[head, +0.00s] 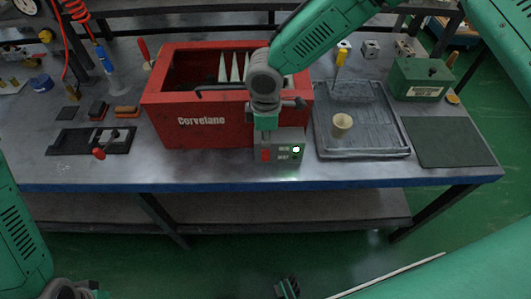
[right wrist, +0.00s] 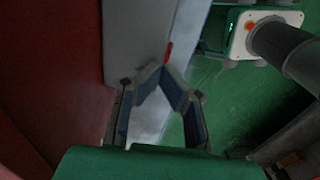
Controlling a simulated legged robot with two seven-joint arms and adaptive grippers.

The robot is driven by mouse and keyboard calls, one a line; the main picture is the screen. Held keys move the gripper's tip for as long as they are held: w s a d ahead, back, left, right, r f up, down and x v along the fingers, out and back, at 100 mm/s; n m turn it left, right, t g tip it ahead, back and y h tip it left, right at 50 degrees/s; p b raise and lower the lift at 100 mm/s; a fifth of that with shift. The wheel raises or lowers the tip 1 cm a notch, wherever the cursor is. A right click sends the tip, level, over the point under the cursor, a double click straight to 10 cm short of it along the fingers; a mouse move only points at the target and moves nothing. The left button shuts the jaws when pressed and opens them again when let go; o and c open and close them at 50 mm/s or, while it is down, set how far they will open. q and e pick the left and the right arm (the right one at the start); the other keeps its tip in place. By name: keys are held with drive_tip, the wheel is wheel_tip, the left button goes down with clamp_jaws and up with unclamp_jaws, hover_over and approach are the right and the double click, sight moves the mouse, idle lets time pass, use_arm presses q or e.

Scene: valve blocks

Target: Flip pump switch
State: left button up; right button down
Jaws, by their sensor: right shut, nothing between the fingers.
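The pump box (head: 287,140) is a small grey unit at the front of the red Corvetane tank (head: 200,122), near the bench's front edge. Its front has a red part (head: 265,154) at the left and a lit green-white lamp (head: 296,149) at the right. My right gripper (head: 266,131) points down right over the box's left part. In the right wrist view its fingers (right wrist: 163,68) meet at the tips and hold nothing. A small red piece (right wrist: 168,51) shows just beyond the tips; I cannot tell whether they touch it. A dark finger-like piece at the bottom edge may be my left gripper (head: 287,288).
A grey tray (head: 365,150) with a beige cup (head: 341,124) lies right of the tank. A dark mat (head: 446,142) and a green box (head: 420,78) are farther right. A black holder (head: 75,142) with a red-knobbed part lies at the left.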

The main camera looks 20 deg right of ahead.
drive_tip(key=shift+f, duration=0.3)
drive_tip(key=shift+s, duration=0.1)
wheel_tip(320, 180, up, 2)
drive_tip(key=shift+p, duration=0.7)
drive_tip(key=shift+r+p, duration=1.95)
drive_tip(key=shift+r, duration=0.7)
drive_tip(key=shift+f, duration=0.1)
